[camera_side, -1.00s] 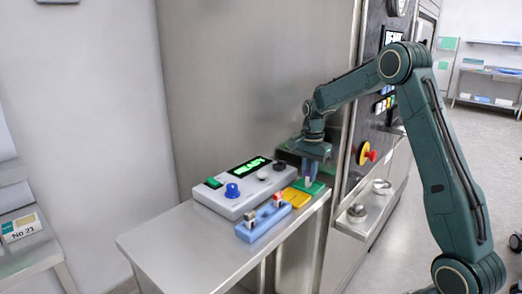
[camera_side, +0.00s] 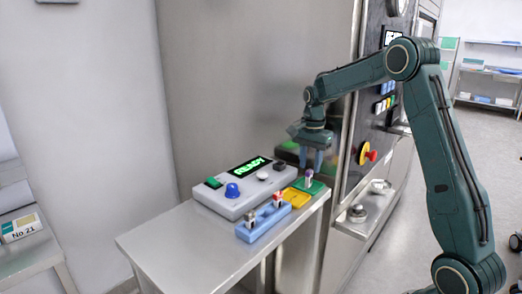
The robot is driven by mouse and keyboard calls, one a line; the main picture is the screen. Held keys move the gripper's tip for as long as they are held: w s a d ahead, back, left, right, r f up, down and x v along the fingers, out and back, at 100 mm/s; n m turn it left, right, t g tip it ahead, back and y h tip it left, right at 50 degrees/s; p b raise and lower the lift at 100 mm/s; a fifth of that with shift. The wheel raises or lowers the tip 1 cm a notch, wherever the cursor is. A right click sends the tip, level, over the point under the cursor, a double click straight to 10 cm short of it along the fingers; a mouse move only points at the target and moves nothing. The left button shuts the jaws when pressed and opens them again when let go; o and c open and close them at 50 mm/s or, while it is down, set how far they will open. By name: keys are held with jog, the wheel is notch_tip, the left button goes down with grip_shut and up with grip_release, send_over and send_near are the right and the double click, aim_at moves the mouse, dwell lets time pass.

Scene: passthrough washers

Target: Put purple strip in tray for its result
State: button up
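A small white strip with a purple top (camera_side: 309,177) stands upright in the green tray (camera_side: 315,189) at the right end of the metal table. My gripper (camera_side: 311,160) points down just above the strip. Its two fingers are apart and nothing shows between them. The yellow tray (camera_side: 294,198) lies to the left of the green one. The grey tester (camera_side: 232,206) has a green lit display (camera_side: 249,166) that reads "READY".
A steel wall stands close behind. The table's front left (camera_side: 170,243) is clear.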

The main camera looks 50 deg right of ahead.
aim_at(309, 171)
notch_tip(309, 171, up, 8)
jog(key=shift+r, duration=0.2)
dwell(0.7)
jog(key=s+a+r+n+t, duration=0.1)
jog(key=s+a+r+n, duration=0.3)
jog(key=a, duration=0.3)
jog(key=s+a+r+n+t, duration=0.2)
jog(key=s+a+n, duration=0.3)
jog(key=s+a, duration=0.2)
jog(key=s+a+f+n+t, duration=0.1)
jog(key=s+a+f+n, duration=0.1)
jog(key=s+a+n, duration=0.2)
jog(key=s+a+f+n+t, duration=0.1)
jog(key=s+a+n, duration=0.3)
jog(key=s, duration=0.6)
jog(key=shift+s+a+f+n+t, duration=0.25)
jog(key=shift+f+n, duration=0.25)
jog(key=shift+f, duration=0.25)
